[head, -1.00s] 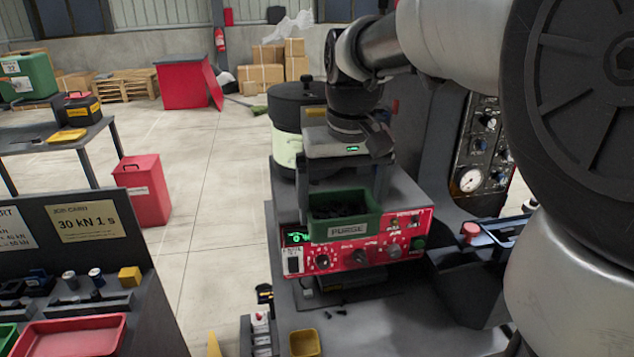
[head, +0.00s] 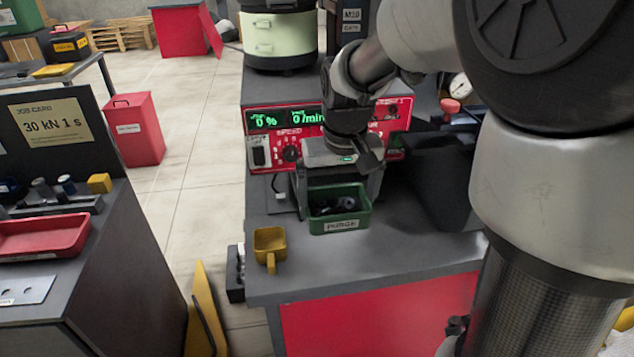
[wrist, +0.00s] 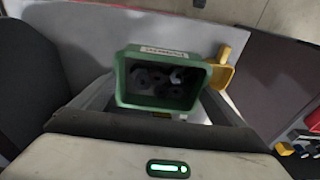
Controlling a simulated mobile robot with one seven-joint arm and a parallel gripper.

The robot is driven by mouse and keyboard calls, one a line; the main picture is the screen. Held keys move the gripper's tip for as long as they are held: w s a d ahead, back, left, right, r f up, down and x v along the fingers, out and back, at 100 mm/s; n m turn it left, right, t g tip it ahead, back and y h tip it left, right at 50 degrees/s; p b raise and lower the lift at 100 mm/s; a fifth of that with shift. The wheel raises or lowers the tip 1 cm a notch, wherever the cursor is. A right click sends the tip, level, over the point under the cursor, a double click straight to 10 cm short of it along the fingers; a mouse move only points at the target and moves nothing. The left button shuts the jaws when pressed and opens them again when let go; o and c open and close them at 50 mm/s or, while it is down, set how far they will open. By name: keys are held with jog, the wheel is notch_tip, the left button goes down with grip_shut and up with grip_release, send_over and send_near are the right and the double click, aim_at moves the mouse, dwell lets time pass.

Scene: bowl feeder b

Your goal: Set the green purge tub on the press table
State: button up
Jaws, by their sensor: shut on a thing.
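The green purge tub (head: 341,226) has a white PURGE label on its front and dark small parts inside. My gripper (head: 338,194) is shut on it, with one finger at each side. The tub is upright over the front part of the grey-topped, red-fronted table (head: 400,262), in front of the red control panel (head: 262,152). I cannot tell whether its base touches the tabletop. In the wrist view, the tub (wrist: 122,75) sits between the fingers, its open top towards the camera. No table in view is marked as the press table.
A yellow scoop-like cup (head: 269,240) stands left of the tub near the table edge. A black bin (head: 440,175) is to the right. The bowl feeder (head: 280,35) stands behind the panel. A workbench with a red tray (head: 45,235) is at the left, across a floor gap.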

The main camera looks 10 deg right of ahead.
notch_tip(320, 180, down, 11)
jog(key=b, duration=0.3)
jog(key=shift+r, duration=0.15)
